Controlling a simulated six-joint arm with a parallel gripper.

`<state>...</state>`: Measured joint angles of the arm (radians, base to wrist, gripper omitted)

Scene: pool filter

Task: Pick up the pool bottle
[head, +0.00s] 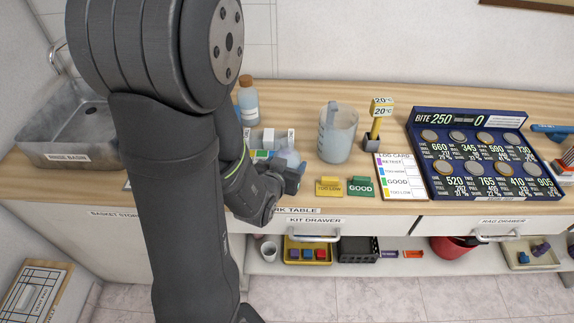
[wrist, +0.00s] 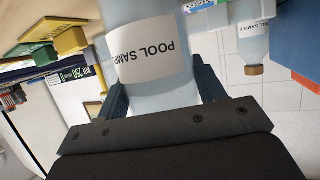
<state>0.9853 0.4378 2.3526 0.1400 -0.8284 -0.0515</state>
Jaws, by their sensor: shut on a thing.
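The pool bottle (wrist: 150,62) is pale and translucent, with a white label reading POOL SAMP. It fills the upper middle of the wrist view, between the two dark blue fingers of my gripper (wrist: 163,92), which is shut on it. In the head view, my gripper (head: 284,172) is over the front of the work table, left of the yellow and green blocks. The bottle shows there only as a pale blue patch (head: 289,158), largely hidden by my gripper. I cannot tell whether its base touches the table.
A second bottle with a cork (head: 248,104) stands behind my arm; it also shows in the wrist view (wrist: 254,45). A clear jug (head: 338,135), yellow stand (head: 376,122), log card (head: 401,176) and blue coin board (head: 485,150) lie right. A metal basin (head: 75,130) is left.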

